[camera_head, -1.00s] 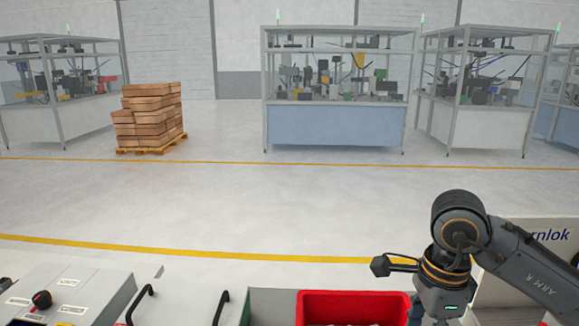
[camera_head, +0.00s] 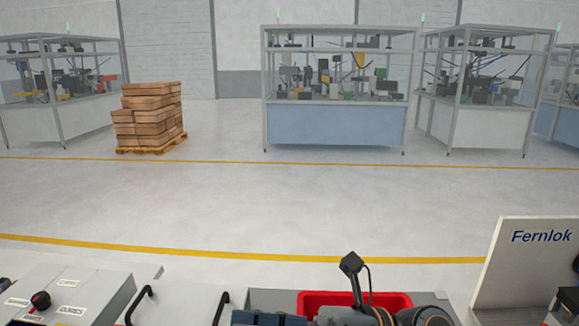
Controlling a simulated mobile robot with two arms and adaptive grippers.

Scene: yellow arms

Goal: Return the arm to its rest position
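My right arm (camera_head: 425,315) lies low along the bottom edge, in front of the red bin (camera_head: 390,299). Its wrist, with a small dark camera on a stalk (camera_head: 350,265), points left. A dark blue-grey part at the left end of this arm, seemingly my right gripper (camera_head: 268,318), is cut off by the bottom edge. Its fingers cannot be made out, nor whether it holds anything.
A grey box with a dark knob (camera_head: 41,300) and a panel with black handles (camera_head: 180,305) stand at the lower left. A white Fernlok panel (camera_head: 530,260) stands at the lower right. Beyond is open floor (camera_head: 270,205), then stacked boxes (camera_head: 148,115) and machine cells (camera_head: 335,125).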

